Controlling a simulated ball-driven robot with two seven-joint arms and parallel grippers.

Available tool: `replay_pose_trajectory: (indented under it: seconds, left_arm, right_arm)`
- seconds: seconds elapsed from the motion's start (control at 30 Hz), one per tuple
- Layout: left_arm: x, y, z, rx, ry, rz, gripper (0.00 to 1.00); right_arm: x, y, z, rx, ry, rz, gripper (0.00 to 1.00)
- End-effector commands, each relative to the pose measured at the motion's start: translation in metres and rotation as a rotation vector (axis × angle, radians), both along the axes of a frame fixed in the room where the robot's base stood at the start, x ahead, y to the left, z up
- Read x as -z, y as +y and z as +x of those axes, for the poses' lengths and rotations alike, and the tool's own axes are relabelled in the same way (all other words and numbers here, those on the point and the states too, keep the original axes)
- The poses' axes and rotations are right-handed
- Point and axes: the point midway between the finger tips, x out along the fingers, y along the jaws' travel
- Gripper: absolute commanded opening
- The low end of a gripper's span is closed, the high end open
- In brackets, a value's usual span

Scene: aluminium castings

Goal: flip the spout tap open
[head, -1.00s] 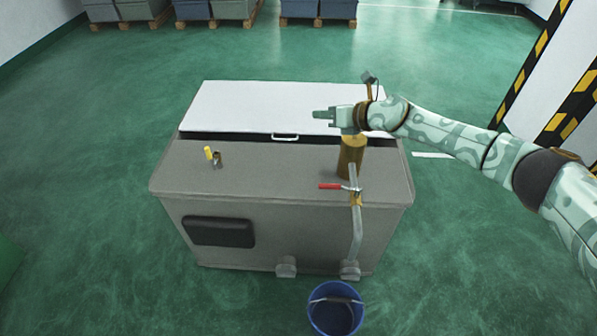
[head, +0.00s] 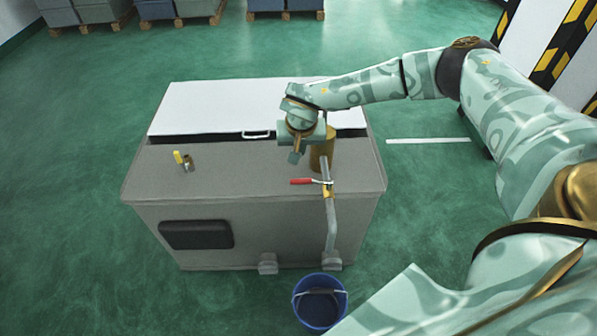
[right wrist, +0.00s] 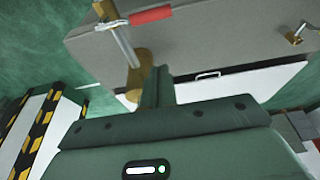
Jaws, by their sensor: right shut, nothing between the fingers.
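The spout tap has a red lever (head: 303,181) on a grey upright pipe (head: 331,215) at the front right of the grey cabinet. The lever points left, across the pipe. In the right wrist view the red lever (right wrist: 152,15) and pipe (right wrist: 124,42) show near the top edge. My right gripper (head: 295,156) is shut and empty, pointing down above the cabinet top, behind the lever and apart from it. Its closed fingers show in the right wrist view (right wrist: 158,84). My left gripper is not in view.
A brass cylinder (head: 322,152) stands just right of my right gripper, behind the pipe. A blue bucket (head: 320,312) stands below the pipe.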

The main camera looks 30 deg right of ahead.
Motion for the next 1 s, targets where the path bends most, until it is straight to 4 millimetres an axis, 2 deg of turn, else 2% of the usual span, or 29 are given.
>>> replay_pose_trajectory:
  seconds: [0.23,0.37,0.57,0.87,0.9,1.0]
  left_arm:
    - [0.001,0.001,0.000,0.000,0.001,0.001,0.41]
    - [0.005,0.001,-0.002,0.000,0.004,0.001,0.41]
    - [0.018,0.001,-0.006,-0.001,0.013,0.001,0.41]
    - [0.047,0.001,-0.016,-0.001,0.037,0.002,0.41]
    - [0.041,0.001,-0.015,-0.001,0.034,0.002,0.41]
    - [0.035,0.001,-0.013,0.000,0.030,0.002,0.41]
  right_arm:
    - [0.002,0.000,0.001,0.002,0.000,0.002,0.00]
    - [0.011,-0.001,0.003,0.003,0.001,0.003,0.00]
    - [0.041,-0.005,0.010,0.004,0.003,0.002,0.00]
    - [0.105,-0.016,0.026,0.005,0.004,0.003,0.00]
    - [0.096,-0.011,0.019,-0.001,0.001,0.004,0.00]
    - [0.089,-0.002,0.005,0.000,0.000,0.005,0.00]
